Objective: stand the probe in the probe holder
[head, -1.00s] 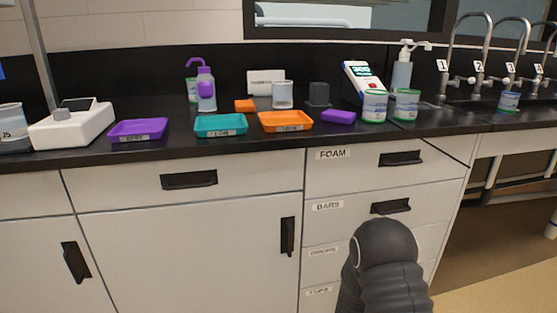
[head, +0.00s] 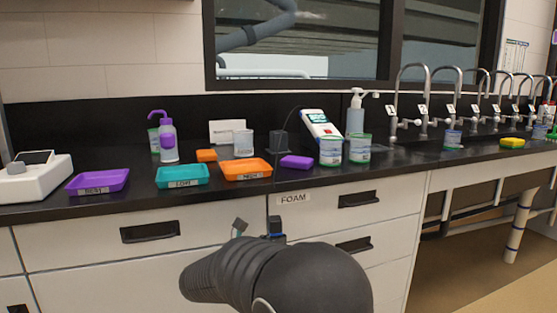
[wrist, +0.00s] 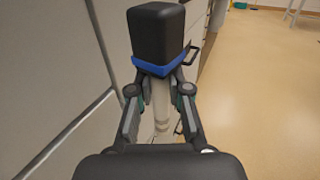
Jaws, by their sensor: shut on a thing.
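The probe shows in the wrist view as a black block-shaped head (wrist: 157,32) with a blue band and a pale shaft below it. My gripper (wrist: 158,92) is shut on it, with one finger on each side. Most of my gripper is hidden there by my arm. A dark grey block (head: 279,144), which looks like the probe holder, stands at the back of the counter, left of the white meter (head: 321,127).
An orange tray (head: 246,177), a purple block (head: 296,162) and two green-banded tubs (head: 331,152) stand in front of the dark block and meter. A white beaker (head: 243,144) is to its left. Teal and purple trays lie further left; taps (head: 425,95) line the right.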

